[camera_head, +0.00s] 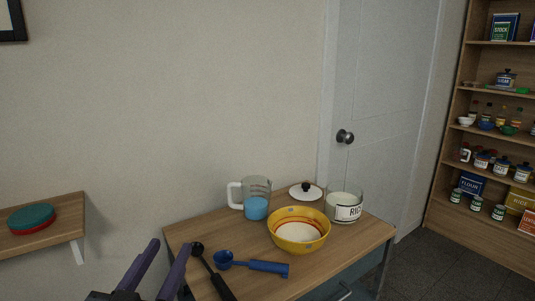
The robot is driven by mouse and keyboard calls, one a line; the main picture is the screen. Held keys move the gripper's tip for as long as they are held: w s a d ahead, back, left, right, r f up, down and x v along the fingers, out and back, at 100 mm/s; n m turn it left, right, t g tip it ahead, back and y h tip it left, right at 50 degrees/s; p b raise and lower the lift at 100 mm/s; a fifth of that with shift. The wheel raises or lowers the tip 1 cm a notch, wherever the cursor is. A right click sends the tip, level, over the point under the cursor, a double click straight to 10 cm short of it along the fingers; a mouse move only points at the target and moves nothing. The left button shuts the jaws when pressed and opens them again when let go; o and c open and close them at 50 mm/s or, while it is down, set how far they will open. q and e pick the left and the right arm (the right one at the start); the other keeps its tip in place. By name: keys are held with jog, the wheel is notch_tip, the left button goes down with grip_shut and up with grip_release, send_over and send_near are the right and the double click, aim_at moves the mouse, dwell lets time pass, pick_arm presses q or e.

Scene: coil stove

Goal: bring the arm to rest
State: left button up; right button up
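My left gripper (157,270) shows at the bottom edge of the head view, left of centre. Its two dark fingers point up and stand apart, with nothing between them. It is at the front left corner of a wooden table (190,232), and its right finger overlaps the table's left edge in the picture. I cannot tell how high it is above the table. My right gripper is not in view.
On the table are a yellow bowl (287,238) with white contents, a measuring cup (258,188), a rice jar (335,211), a lid (305,192), a blue scoop (262,266) and a black spoon (215,277). A shelf (70,207) is left. A closed door (380,120) and bookcase (500,150) are right.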

pick_arm(q)
jog(key=s+a+f+n+g+y, duration=0.15)
jog(key=s+f+g, duration=0.25)
jog(key=f, duration=0.5)
jog(key=s+a+f+m+g+y, duration=0.1)
jog(key=s+a+f+g, duration=0.25)
jog(key=f, duration=0.45)
jog(key=s+f+g+h, duration=0.1)
jog(key=s+f+g, duration=0.4)
jog(key=s, duration=0.4)
jog(key=s+f+g, duration=0.3)
jog(key=s+f, duration=0.4)
jog(key=s, duration=0.1)
jog(key=w+d+f+t+h, duration=0.1)
jog(key=w+d+f+t, duration=0.1)
jog(key=f, duration=0.3)
jog(key=w+d+f+t+h, duration=0.1)
jog(key=w+d+f+t, duration=0.1)
jog(key=f, duration=0.4)
jog(key=shift+d+f+m+t, duration=0.25)
jog(key=shift+d+m+t, duration=0.2)
jog(key=shift+d, duration=0.3)
